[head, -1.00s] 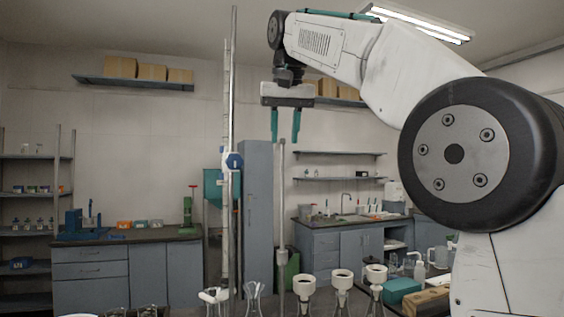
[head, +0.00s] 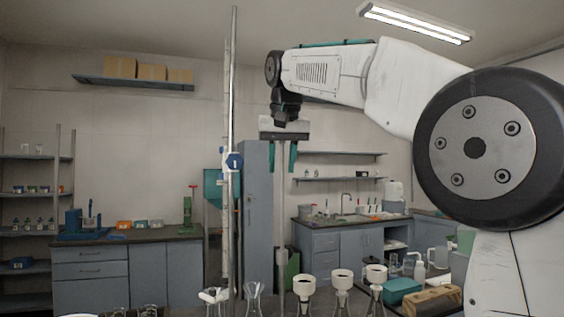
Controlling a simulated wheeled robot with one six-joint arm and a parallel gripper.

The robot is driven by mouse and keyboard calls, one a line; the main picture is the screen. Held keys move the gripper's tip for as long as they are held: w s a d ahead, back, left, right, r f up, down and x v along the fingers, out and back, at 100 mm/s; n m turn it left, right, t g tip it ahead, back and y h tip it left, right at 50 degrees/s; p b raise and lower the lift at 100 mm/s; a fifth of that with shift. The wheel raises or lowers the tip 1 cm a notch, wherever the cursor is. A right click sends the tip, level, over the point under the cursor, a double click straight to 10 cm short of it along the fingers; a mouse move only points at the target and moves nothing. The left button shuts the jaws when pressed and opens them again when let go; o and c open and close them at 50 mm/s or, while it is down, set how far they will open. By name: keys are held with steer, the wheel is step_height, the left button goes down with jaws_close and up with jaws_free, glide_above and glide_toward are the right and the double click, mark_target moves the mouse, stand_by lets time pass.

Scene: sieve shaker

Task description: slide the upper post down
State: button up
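The upper post (head: 281,210) is a slim grey upright rod in the middle of the head view. It runs down into a thicker lower post (head: 282,290) at a collar (head: 281,256). My gripper (head: 281,169) points straight down over the upper post's top. Its two teal fingers are apart, one to the left and one to the right of the post's top end, with gaps showing on both sides. The top end reaches up close to the gripper's body; whether they touch I cannot tell. The lower post's foot is cut off by the frame.
Glass flasks and several white-topped funnels (head: 304,286) stand low in front. A wooden block (head: 430,300) and a teal box (head: 402,291) lie at lower right.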

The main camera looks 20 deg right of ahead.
jaws_close()
step_height(320, 180, down, 13)
steer(key=shift+r, duration=0.2)
steer(key=shift+o, duration=0.3)
jaws_free()
steer(key=shift+r, duration=0.1)
steer(key=shift+s+r, duration=0.15)
steer(key=shift+r, duration=0.2)
steer(key=v, duration=0.7)
steer(key=shift+a, duration=0.1)
